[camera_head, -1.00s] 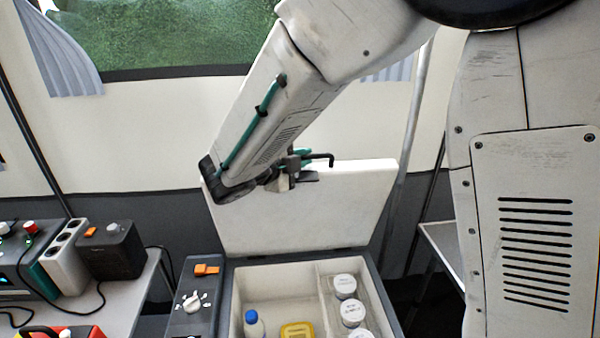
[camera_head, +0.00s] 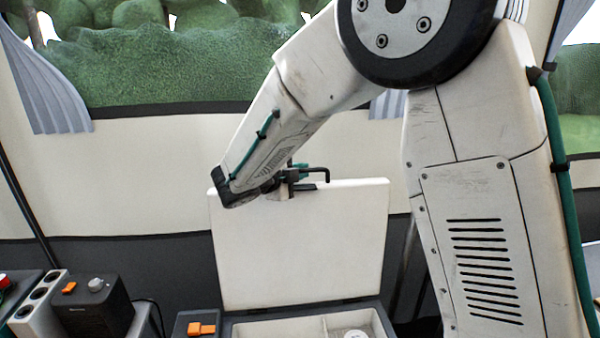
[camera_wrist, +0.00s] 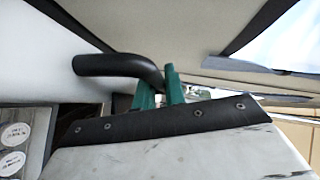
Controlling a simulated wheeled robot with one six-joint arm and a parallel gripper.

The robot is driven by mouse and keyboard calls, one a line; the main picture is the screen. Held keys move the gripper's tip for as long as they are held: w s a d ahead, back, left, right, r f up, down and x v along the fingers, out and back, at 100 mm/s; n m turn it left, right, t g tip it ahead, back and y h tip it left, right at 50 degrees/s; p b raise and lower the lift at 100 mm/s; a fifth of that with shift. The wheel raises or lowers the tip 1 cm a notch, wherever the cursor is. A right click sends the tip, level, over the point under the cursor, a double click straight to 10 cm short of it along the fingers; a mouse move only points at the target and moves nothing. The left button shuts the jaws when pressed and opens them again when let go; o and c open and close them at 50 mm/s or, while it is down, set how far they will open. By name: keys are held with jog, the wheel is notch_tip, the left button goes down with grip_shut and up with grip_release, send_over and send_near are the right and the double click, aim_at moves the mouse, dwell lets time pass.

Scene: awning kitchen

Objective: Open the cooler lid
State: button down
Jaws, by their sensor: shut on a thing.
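The white cooler lid (camera_head: 300,250) stands upright at the back of the grey cooler (camera_head: 345,306), hinged along its lower edge. The cooler is open, and only the back of its pale compartments shows at the bottom of the head view. My gripper (camera_head: 289,180) is at the lid's top edge, shut on the black lid handle (camera_head: 320,171). In the wrist view the green fingers of my gripper (camera_wrist: 160,88) close on the bent black handle (camera_wrist: 112,64), with the white lid (camera_wrist: 35,55) to the left. The exact finger contact is partly hidden.
A white-topped jar (camera_head: 355,334) shows inside the cooler; jar lids (camera_wrist: 13,150) also show in the wrist view. Dark equipment (camera_head: 92,308) with an orange button stands at the lower left. A tent wall (camera_head: 150,180) with a window is behind the lid.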

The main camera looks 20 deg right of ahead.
jog(key=shift+s+d+f, duration=0.1)
jog(key=shift+d, duration=0.1)
jog(key=c, duration=1.7)
grip_release()
jog(key=shift+d, duration=0.15)
jog(key=shift+c, duration=0.2)
jog(key=shift+a, duration=0.2)
jog(key=v, duration=0.7)
jog(key=shift+s+a, duration=0.2)
jog(key=shift+a, duration=0.15)
